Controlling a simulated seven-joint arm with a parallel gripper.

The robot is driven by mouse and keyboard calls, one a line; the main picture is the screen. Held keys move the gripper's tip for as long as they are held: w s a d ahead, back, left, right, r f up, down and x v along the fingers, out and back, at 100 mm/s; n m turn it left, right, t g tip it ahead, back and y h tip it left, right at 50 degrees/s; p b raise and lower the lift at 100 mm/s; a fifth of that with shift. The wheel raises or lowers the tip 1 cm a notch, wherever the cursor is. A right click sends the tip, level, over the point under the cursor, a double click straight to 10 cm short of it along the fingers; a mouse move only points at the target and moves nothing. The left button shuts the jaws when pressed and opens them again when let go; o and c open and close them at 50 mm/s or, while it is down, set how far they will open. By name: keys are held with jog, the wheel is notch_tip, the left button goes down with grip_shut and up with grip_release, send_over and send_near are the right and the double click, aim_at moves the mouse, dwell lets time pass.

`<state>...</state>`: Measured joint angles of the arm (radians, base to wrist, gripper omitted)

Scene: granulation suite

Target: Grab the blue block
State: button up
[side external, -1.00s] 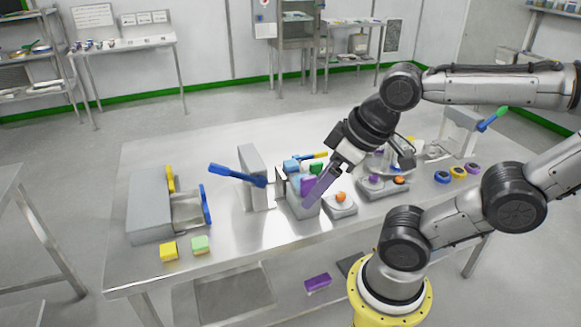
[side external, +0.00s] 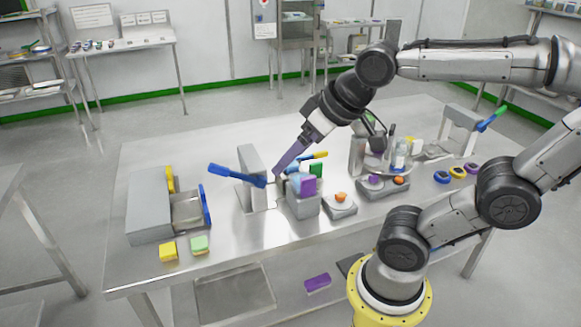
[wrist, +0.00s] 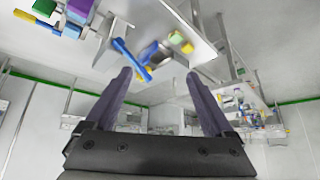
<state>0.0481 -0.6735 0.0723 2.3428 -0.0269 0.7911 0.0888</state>
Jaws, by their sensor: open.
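The blue block (side external: 294,182) is among coloured blocks at the top of a small grey container, beside a purple block (side external: 309,187) and near a green block (side external: 316,170). It is partly hidden in the side external view. My gripper (side external: 277,173) points down and left, its purple fingers just left of and above the blocks. In the wrist view, my gripper (wrist: 159,75) has its two fingers wide apart with nothing between them. The blocks show at the top left of that view, outside the fingers, including the purple block (wrist: 82,8) and green block (wrist: 44,7).
A grey upright fixture with a blue lever (side external: 236,175) stands close left of my fingers. A yellow-tipped handle (side external: 310,156) is behind the blocks. A grey box (side external: 150,208) with an open drawer is farther left. Small stations (side external: 340,205) stand right; the front table is mostly clear.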

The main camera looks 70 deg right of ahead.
jog(key=w+d+m+h, duration=0.1)
jog(key=w+d+m, duration=0.2)
jog(key=w+d, duration=0.4)
jog(key=m+g+h, duration=0.2)
jog(key=m+g, duration=0.2)
jog(key=m, duration=0.1)
send_over(291, 166)
jog(key=s+a, duration=0.1)
jog(key=s, duration=0.1)
jog(key=f, duration=1.6)
jog(key=shift+w+f, duration=0.2)
jog(key=shift+f, duration=0.15)
jog(key=shift+w+x, duration=0.1)
jog(key=shift+x, duration=1.4)
jog(key=shift+w+x, duration=0.15)
jog(key=shift+x, duration=1.35)
jog(key=shift+d+r, duration=0.15)
jog(key=shift+d, duration=0.05)
grip_shut()
